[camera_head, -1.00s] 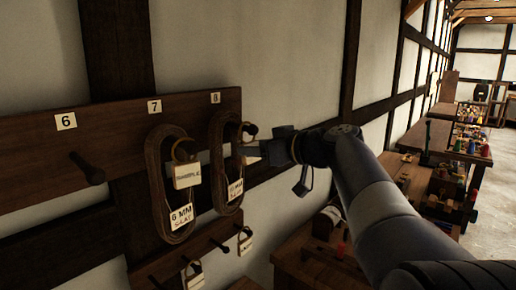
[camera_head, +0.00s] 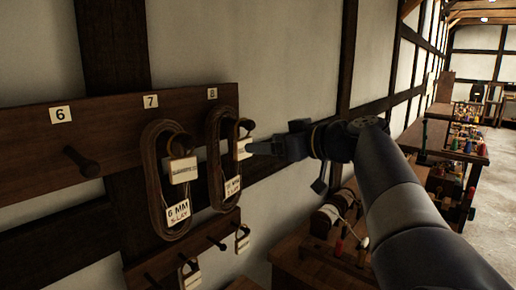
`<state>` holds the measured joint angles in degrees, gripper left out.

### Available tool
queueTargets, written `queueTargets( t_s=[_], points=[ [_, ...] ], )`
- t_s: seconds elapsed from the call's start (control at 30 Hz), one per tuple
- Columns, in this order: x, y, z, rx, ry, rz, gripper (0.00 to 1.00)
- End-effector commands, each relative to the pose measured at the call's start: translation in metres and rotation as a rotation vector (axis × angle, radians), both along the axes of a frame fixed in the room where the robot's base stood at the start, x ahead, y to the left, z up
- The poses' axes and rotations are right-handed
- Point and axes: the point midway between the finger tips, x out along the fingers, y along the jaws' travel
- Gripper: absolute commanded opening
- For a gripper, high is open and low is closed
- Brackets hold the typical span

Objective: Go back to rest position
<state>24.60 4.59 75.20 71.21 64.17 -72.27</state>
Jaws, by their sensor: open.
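My gripper (camera_head: 262,147) is at the right end of the peg board (camera_head: 30,130). Its jaws are open, pointing left toward peg 8, close to the rope coil there. The coil on peg 8 (camera_head: 214,165) hangs with a white tag. Another rope coil on peg 7 (camera_head: 152,190) hangs with a tag reading "6 MM" and a second label near its peg. Peg 6 (camera_head: 82,163) is bare. I cannot tell whether the gripper touches the white tag (camera_head: 243,150) at peg 8.
A lower peg board (camera_head: 160,268) carries small tags under the coils. A wooden bench (camera_head: 300,250) with reels stands below my arm. More benches (camera_head: 440,160) with coloured spools line the wall to the right. Open floor (camera_head: 495,200) lies at the far right.

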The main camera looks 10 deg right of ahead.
Motion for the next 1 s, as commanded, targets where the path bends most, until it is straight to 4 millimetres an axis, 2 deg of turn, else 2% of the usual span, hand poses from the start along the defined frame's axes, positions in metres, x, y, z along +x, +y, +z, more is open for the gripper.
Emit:
queueTargets(
  t_s=[0.2, 0.4, 0.8, 1.0],
  points=[
    [-0.031, -0.023, 0.006, -0.002, -0.003, -0.004, 0.74],
    [-0.045, -0.033, 0.011, 0.000, -0.001, -0.002, 0.74],
    [-0.049, -0.035, 0.013, 0.000, 0.000, 0.000, 0.74],
    [-0.042, -0.030, 0.012, 0.000, 0.000, 0.002, 0.74]
  ],
)
